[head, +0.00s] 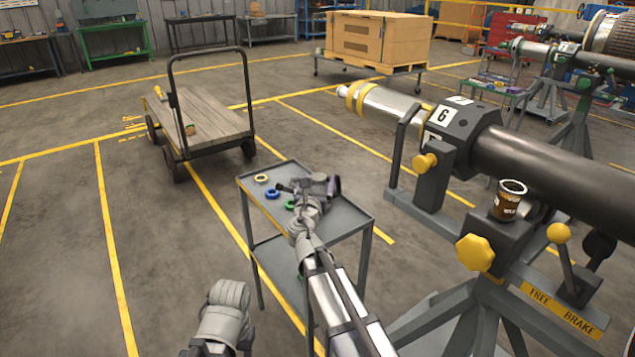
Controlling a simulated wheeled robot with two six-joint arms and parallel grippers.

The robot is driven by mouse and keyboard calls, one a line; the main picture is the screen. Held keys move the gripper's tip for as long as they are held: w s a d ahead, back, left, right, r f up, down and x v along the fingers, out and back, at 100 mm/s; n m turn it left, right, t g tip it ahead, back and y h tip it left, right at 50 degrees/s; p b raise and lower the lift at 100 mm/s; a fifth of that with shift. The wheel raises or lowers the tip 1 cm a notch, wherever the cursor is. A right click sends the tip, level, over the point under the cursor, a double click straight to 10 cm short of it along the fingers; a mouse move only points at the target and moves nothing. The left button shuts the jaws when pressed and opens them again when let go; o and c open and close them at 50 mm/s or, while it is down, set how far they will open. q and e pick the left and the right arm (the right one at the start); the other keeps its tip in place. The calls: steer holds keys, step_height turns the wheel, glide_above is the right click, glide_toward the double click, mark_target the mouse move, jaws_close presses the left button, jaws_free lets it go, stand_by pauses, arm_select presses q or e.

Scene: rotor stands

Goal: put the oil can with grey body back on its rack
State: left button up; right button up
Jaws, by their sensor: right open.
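My right gripper (309,188) is open over the top of the small grey trolley (352,217). A purple and dark thing (334,185) shows right beside its fingers. The gripper partly covers it, and I cannot tell what it is or whether they touch. I cannot clearly make out an oil can with a grey body or its rack. Of my left arm, only a grey rounded link (230,294) shows at the bottom; its gripper does not show.
A rotor stand (437,170) with a brown jar (507,205) stands close on the right. A flatbed cart (205,115) stands behind left. The left floor is clear.

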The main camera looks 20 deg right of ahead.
steer(key=v, duration=1.2)
steer(key=shift+r, duration=0.15)
steer(key=shift+c, duration=0.3)
stand_by(1.9)
